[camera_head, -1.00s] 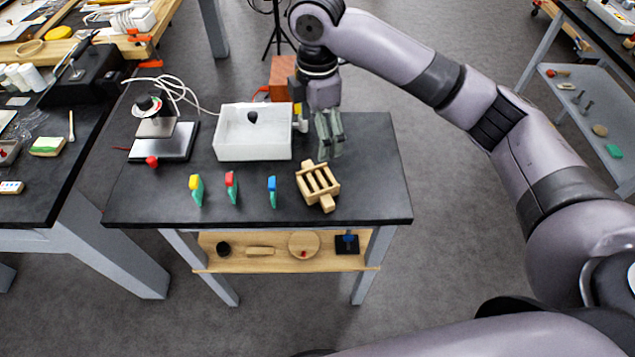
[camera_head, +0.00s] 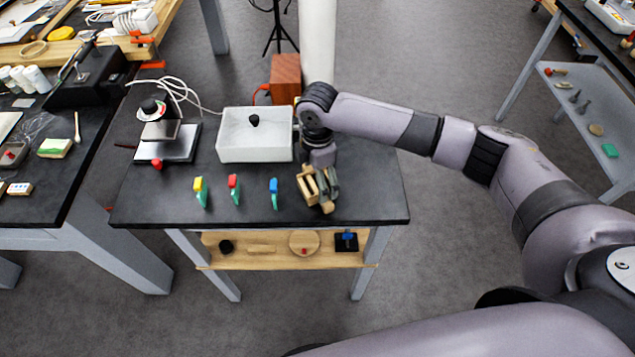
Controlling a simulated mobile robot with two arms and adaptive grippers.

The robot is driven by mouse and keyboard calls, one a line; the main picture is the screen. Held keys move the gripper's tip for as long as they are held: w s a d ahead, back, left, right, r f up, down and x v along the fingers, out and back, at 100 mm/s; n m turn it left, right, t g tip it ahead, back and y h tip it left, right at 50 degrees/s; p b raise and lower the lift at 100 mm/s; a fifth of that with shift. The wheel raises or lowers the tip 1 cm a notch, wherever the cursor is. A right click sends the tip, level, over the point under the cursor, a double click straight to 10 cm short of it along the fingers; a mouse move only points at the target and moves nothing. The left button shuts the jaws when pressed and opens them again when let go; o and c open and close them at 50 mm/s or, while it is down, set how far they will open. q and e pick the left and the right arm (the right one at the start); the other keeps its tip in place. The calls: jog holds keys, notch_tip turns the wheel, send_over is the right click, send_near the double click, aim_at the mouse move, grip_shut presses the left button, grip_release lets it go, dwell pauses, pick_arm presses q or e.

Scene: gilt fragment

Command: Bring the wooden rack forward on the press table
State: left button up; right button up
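The wooden rack (camera_head: 307,188) is a small light-wood frame with slats, on the right part of the black press table (camera_head: 240,212). My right gripper (camera_head: 327,188) points down at the rack, with its grey fingers over or against the rack's right part. The fingers and wrist hide part of the rack, and I cannot tell whether they are closed on it. My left gripper is not in view.
Yellow-topped (camera_head: 201,190), red-topped (camera_head: 234,188) and blue-topped (camera_head: 274,192) green pieces stand left of the rack. A white tray (camera_head: 254,154) lies behind them, and a press-like device (camera_head: 165,140) stands further left. The table's front strip is clear.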

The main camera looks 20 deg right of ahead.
jog(key=shift+f, duration=0.15)
jog(key=c, duration=1.4)
notch_tip(320, 180, up, 20)
jog(key=b, duration=0.3)
jog(key=w+d+m+p, duration=0.1)
jog(key=d+m+p, duration=0.3)
jog(key=d, duration=0.3)
jog(key=shift+w+a+f+p, duration=0.1)
jog(key=shift+f+p, duration=0.6)
jog(key=shift+f, duration=4.25)
jog(key=shift+a+f+p, duration=0.1)
jog(key=shift+f+p, duration=0.6)
jog(key=shift+f, duration=4.2)
